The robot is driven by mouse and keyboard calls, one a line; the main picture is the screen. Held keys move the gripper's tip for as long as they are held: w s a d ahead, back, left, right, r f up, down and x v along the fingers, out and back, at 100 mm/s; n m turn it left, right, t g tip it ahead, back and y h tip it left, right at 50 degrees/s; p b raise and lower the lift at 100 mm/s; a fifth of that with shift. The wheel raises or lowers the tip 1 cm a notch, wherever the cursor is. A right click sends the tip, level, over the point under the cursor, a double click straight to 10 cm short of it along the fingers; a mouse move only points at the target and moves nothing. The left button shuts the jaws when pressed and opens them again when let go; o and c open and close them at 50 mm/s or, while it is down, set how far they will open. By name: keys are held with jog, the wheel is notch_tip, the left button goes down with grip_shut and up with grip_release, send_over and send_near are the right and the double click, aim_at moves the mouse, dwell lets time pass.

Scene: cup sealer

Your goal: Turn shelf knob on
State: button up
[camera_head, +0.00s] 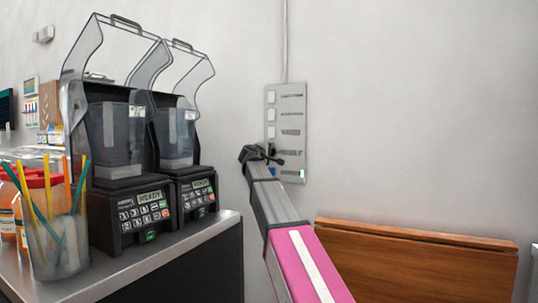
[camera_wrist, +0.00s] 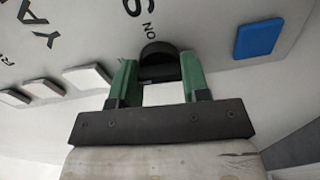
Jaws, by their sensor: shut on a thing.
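A black knob (camera_wrist: 158,52) sits on a pale panel (camera_wrist: 205,28) in the wrist view, with the letters ON printed close by. My gripper (camera_wrist: 158,68) has its two green fingers on either side of the knob and is shut on it. In the head view my gripper (camera_head: 262,154) is at the lower left part of the grey wall panel (camera_head: 291,117). The knob is hidden there behind my gripper. The way the knob points is hard to tell.
A blue square button (camera_wrist: 259,38) is right of the knob, and white buttons (camera_wrist: 88,77) lie to the left. Two blenders (camera_head: 125,140) and a cup of straws (camera_head: 58,245) stand on the counter (camera_head: 150,262) at left. A folded wooden table (camera_head: 415,262) is at right.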

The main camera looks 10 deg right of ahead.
jog(key=shift+m, duration=8.3)
jog(key=o, duration=0.9)
jog(key=v, duration=1.1)
